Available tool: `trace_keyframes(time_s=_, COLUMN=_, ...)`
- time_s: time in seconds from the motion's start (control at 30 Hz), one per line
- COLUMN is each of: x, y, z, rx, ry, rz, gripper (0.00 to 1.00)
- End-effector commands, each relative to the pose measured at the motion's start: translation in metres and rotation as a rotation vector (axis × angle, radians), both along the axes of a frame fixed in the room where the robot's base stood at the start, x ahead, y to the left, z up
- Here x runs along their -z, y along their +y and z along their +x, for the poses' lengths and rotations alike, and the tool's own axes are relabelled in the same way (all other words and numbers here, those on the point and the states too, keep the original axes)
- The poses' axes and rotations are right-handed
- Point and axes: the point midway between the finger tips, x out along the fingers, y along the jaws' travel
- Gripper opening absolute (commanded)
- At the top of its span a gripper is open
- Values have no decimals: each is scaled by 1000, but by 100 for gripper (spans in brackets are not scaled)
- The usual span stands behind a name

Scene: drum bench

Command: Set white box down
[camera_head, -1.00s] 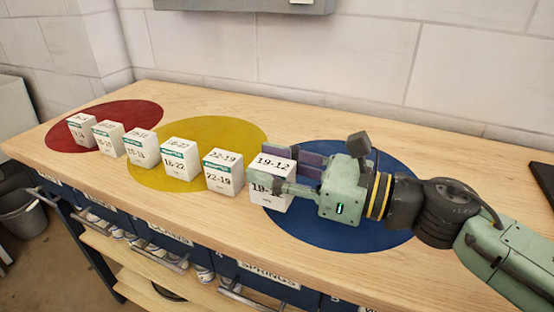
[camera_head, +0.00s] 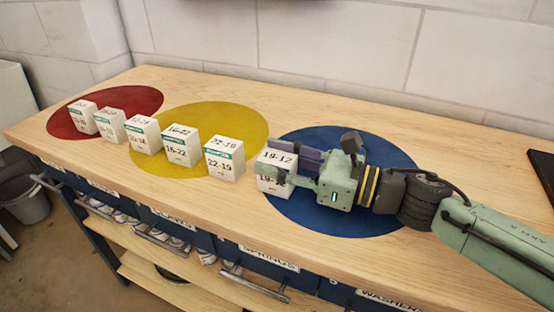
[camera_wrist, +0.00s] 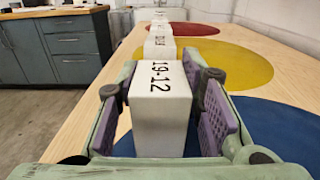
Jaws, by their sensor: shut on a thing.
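The white box marked 19-12 (camera_head: 272,181) is between the fingers of my gripper (camera_head: 290,170), over the left edge of the blue circle (camera_head: 330,225). In the wrist view the white box (camera_wrist: 162,120) stands upright between the purple pads of my gripper (camera_wrist: 165,115). The gripper is shut on it. Its lower front is partly covered by a finger in the head view. I cannot tell whether its underside touches the bench.
Several other white boxes stand in a row to the left; the nearest, marked 22-19 (camera_head: 224,158), is a small gap away. The row crosses the yellow circle (camera_head: 245,125) and red circle (camera_head: 150,98). The wooden bench (camera_head: 400,130) is clear behind.

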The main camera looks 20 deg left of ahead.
Motion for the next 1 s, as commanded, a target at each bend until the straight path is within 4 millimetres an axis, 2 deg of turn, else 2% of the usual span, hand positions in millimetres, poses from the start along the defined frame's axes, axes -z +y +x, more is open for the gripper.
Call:
trace_keyframes(time_s=0.03, x=3, y=0, z=0, rx=1, ry=-1, rz=1, gripper=4)
trace_keyframes(time_s=0.07, x=2, y=0, z=0, rx=1, ry=0, rz=0, gripper=36)
trace_keyframes(time_s=0.33, x=1, y=0, z=0, rx=1, ry=0, rz=0, gripper=54)
trace_keyframes(time_s=0.63, x=0, y=0, z=0, rx=1, ry=0, rz=0, gripper=55)
trace_keyframes(time_s=0.77, x=-6, y=0, z=0, rx=0, ry=0, rz=0, gripper=55)
trace_keyframes(time_s=1.0, x=0, y=-50, z=0, rx=8, ry=-3, rz=5, gripper=55)
